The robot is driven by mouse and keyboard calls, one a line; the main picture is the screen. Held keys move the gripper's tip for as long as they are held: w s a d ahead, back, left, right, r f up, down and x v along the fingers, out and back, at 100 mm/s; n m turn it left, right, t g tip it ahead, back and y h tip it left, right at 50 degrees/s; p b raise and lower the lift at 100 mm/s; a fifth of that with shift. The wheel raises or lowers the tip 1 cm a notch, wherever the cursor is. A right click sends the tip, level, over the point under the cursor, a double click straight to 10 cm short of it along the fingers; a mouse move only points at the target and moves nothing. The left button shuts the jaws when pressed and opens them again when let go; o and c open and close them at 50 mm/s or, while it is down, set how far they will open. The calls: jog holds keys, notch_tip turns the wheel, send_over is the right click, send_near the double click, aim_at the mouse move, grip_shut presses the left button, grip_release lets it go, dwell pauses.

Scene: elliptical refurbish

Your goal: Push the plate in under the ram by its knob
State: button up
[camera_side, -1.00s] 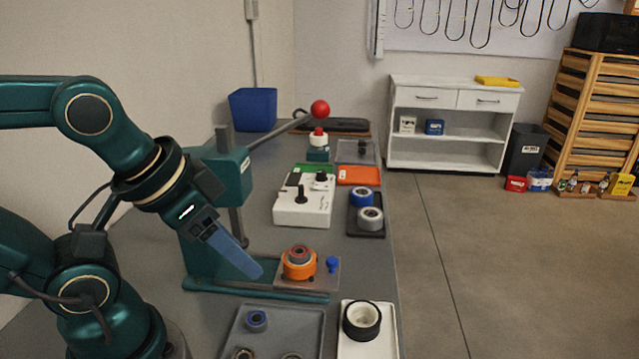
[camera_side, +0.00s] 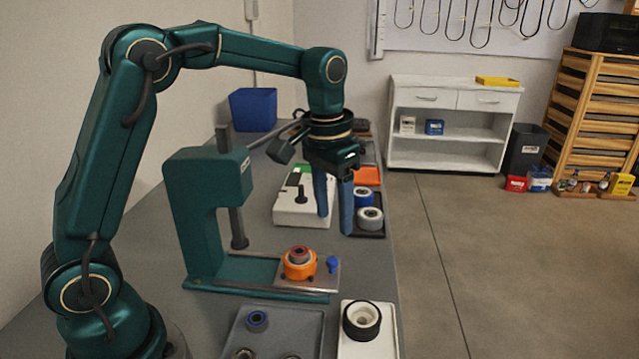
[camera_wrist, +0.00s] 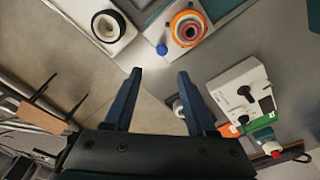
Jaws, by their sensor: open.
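The plate (camera_side: 320,283) is a grey metal slide on the green press base, with an orange holder (camera_side: 298,265) and a ringed part on it. Its blue knob (camera_side: 332,264) stands at the plate's right side. The ram (camera_side: 238,228) hangs from the green press (camera_side: 205,190), left of the plate, so the orange holder sits out to the right of it. My gripper (camera_side: 336,224) points down, open and empty, above and behind the knob. In the wrist view the knob (camera_wrist: 161,49) shows just beyond my open fingertips (camera_wrist: 160,72), beside the orange holder (camera_wrist: 187,28).
A white tray (camera_side: 345,350) with a black-rimmed wheel and a grey tray (camera_side: 235,345) with small parts lie in front. A white control box (camera_side: 285,212) and a dark tray (camera_side: 376,234) with blue and white rollers stand behind. The table's right edge is close to the knob.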

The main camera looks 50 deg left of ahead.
jog(key=g, duration=0.1)
send_over(332, 259)
notch_tip(332, 259, down, 4)
jog(key=shift+d+f, duration=0.1)
jog(key=shift+f, duration=2.5)
grip_shut()
jog(key=shift+r, duration=0.1)
